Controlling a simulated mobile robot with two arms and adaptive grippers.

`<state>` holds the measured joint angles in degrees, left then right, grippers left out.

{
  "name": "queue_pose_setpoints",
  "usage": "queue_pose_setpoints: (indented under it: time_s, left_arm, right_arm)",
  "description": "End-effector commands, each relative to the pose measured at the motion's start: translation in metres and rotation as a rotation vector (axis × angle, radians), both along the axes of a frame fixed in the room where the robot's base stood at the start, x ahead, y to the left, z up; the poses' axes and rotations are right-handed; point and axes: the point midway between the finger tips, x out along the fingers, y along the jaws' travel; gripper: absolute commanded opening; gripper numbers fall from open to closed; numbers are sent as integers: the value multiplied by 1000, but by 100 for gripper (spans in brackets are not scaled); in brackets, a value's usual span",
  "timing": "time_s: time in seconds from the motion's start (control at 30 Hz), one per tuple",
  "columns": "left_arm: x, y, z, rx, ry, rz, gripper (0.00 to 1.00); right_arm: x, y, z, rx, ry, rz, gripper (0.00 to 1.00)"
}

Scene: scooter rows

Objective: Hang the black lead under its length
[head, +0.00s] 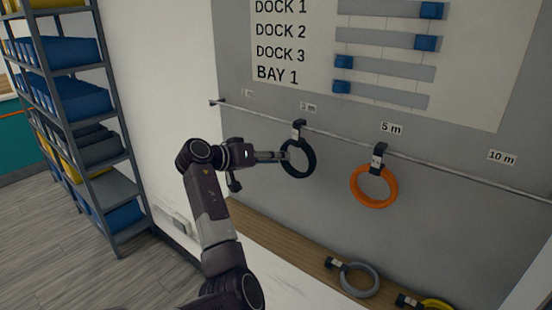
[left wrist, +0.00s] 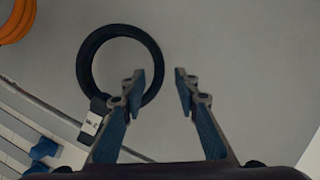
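The black lead (head: 298,158) is a coiled ring hanging by its dark clip (head: 299,130) from the rail (head: 460,173). It hangs under a small label (head: 308,107), whose number is hard to read. My left gripper (head: 284,156) is at the left side of the ring. In the left wrist view the black lead (left wrist: 86,66) also shows, and the left gripper (left wrist: 162,80) is open. One finger overlaps the ring's opening and the ring's right edge shows between the fingertips. Whether they touch cannot be told. My right gripper is not in view.
An orange lead (head: 372,198) hangs under the 5 m label (head: 391,129). The rail under the 10 m label (head: 501,157) is bare. A grey lead (head: 360,280) and a yellow lead (head: 436,305) lie on the wooden ledge (head: 270,238). Shelves (head: 115,187) with bins stand left.

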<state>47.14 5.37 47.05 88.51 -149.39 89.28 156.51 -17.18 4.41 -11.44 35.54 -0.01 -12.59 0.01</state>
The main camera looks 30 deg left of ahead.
Motion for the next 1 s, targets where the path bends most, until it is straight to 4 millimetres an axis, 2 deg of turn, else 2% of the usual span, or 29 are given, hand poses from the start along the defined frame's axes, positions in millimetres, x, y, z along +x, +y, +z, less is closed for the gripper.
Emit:
queue_pose_setpoints:
  time_s: [0.23,0.37,0.8,1.0]
  left_arm:
    - [-1,0,-1,1,3,-1,29]
    - [-10,4,2,1,1,2,29]
    - [-88,27,32,4,0,3,29]
    - [-106,32,39,1,0,0,29]
  right_arm:
    - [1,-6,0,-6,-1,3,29]
    - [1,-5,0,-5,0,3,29]
    - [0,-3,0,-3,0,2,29]
    - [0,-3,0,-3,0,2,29]
